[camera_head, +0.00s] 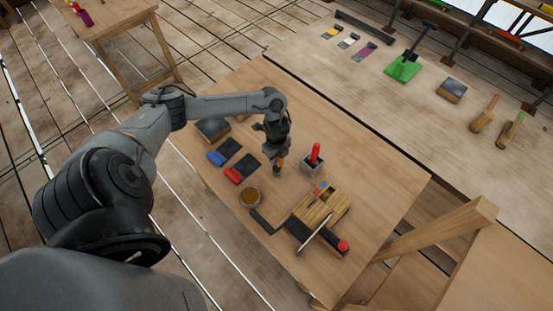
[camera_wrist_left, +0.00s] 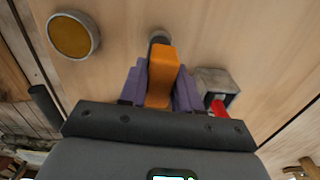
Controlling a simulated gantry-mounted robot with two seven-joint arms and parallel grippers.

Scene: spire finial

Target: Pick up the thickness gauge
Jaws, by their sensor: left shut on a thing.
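My left gripper (camera_head: 279,157) points down over the middle of the wooden table (camera_head: 370,190). In the left wrist view its purple fingers (camera_wrist_left: 160,88) are shut on an orange piece with a grey round end (camera_wrist_left: 161,70), which I take to be the thickness gauge. My right gripper is in neither view.
A small grey holder with a red-handled tool (camera_head: 315,155) stands close by to the right. A round tin (camera_head: 249,197) and red and blue tools (camera_head: 234,175) lie to the left. A wooden block with tools (camera_head: 322,207) sits at the front. The table's right side is clear.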

